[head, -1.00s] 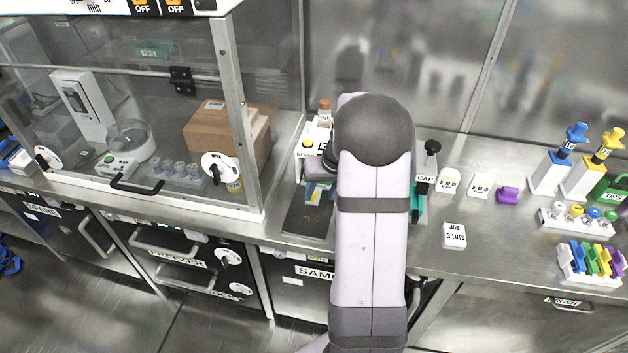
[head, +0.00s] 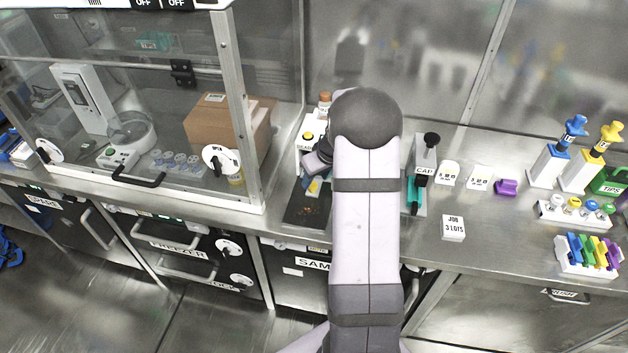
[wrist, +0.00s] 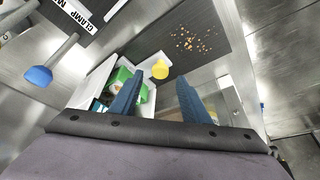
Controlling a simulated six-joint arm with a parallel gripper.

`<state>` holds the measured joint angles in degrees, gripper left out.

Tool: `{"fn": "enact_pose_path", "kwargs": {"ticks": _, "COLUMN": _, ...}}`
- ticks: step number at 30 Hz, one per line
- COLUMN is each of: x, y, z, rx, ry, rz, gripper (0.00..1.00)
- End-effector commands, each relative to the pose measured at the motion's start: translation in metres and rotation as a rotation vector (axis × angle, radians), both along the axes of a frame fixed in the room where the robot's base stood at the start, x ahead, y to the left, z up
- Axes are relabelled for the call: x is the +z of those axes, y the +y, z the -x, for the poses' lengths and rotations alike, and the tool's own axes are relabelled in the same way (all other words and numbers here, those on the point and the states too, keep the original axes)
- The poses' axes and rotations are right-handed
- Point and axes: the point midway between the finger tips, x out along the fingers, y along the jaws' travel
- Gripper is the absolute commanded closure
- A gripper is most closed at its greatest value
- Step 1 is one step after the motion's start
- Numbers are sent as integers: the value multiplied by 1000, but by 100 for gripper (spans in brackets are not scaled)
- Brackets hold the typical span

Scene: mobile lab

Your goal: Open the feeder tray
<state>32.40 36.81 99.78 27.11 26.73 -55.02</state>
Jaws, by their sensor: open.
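A small white bench device (head: 309,128) with a yellow button stands left of my arm in the head view, partly hidden by it. I cannot tell for certain which part is the feeder tray. In the wrist view a white box-like part (wrist: 93,88) with green inside lies left of and beyond my fingers, with a round yellow knob (wrist: 160,69) beside it. My gripper (wrist: 160,88) is open, with its two dark blue fingers apart and nothing seen between them. In the head view my gripper (head: 318,160) is by the device, mostly hidden.
A dark mat (head: 302,214) lies in front of the device; brown crumbs lie on it in the wrist view. A blue-tipped lever (wrist: 40,75) is at the left there.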

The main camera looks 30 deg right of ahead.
Motion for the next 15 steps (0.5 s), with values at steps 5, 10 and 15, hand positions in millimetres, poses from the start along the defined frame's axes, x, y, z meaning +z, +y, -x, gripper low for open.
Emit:
{"fn": "enact_pose_path", "kwargs": {"ticks": 5, "x": -18, "y": 1, "z": -8, "rx": 0, "ry": 2, "rz": -1, "gripper": 57}}
{"fn": "enact_pose_path", "kwargs": {"ticks": 10, "x": -29, "y": 1, "z": -12, "rx": 0, "ry": 1, "rz": -1, "gripper": 57}}
{"fn": "enact_pose_path", "kwargs": {"ticks": 15, "x": -33, "y": 0, "z": -14, "rx": 0, "ry": 0, "rz": 0, "gripper": 57}}
